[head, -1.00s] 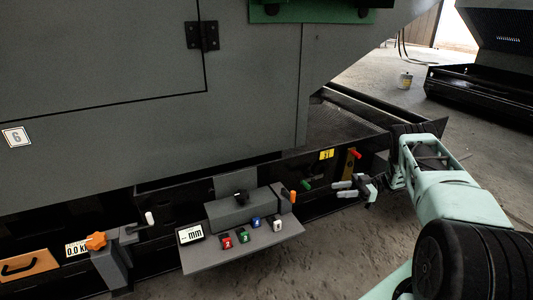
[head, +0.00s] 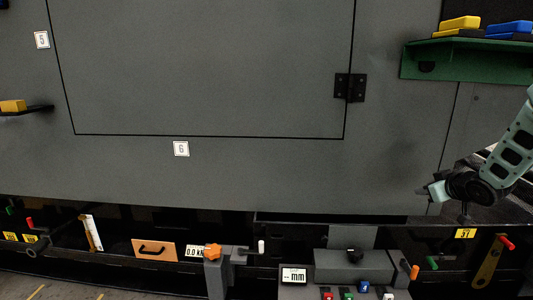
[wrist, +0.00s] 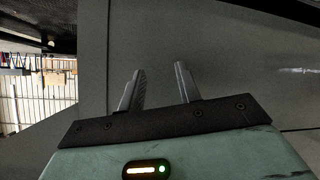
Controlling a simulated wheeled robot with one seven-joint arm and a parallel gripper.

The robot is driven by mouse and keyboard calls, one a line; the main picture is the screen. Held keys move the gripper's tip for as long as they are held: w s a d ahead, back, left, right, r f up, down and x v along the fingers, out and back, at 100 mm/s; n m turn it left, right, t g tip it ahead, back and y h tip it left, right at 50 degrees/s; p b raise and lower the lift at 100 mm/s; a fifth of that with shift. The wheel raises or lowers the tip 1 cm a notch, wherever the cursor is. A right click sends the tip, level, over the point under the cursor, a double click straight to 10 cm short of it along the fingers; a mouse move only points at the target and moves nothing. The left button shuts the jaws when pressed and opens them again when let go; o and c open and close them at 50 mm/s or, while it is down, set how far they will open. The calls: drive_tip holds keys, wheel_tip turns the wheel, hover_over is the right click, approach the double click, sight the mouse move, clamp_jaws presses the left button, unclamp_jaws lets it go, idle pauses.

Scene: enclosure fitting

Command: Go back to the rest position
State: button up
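My gripper (head: 432,192) is at the right side of the head view, in front of the lower part of the grey enclosure wall (head: 250,170). In the wrist view my gripper (wrist: 158,88) shows two dark fingers standing apart with nothing between them. The grey wall also fills the space behind the fingers in the wrist view (wrist: 220,60).
A green shelf (head: 425,65) with yellow and blue blocks is above my arm. A yellow block (head: 12,106) sits at the far left.

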drive_tip(key=s+a+m+g, duration=0.1)
drive_tip(key=s+a+g, duration=0.2)
drive_tip(key=s+a, duration=0.5)
drive_tip(key=s+a+m+g, duration=0.1)
drive_tip(key=s+a+g, duration=0.2)
drive_tip(key=s, duration=0.8)
drive_tip(key=s+a+m+g, duration=0.25)
drive_tip(key=s+a, duration=0.35)
drive_tip(key=s, duration=0.4)
drive_tip(key=s+a+r+n+g+p, duration=0.2)
drive_tip(key=s+a+r+n+p, duration=0.25)
drive_tip(key=s+a, duration=0.4)
drive_tip(key=s+a+r+n+g+p, duration=0.1)
drive_tip(key=s+a+r+n+p, duration=0.25)
drive_tip(key=s+a+r, duration=0.5)
wheel_tip(320, 180, up, 34)
drive_tip(key=w+a+p, duration=0.1)
drive_tip(key=w+p, duration=0.1)
drive_tip(key=p, duration=3.4)
drive_tip(key=shift+a+f+p, duration=0.25)
drive_tip(key=shift+a+p, duration=0.05)
drive_tip(key=shift+w, duration=0.1)
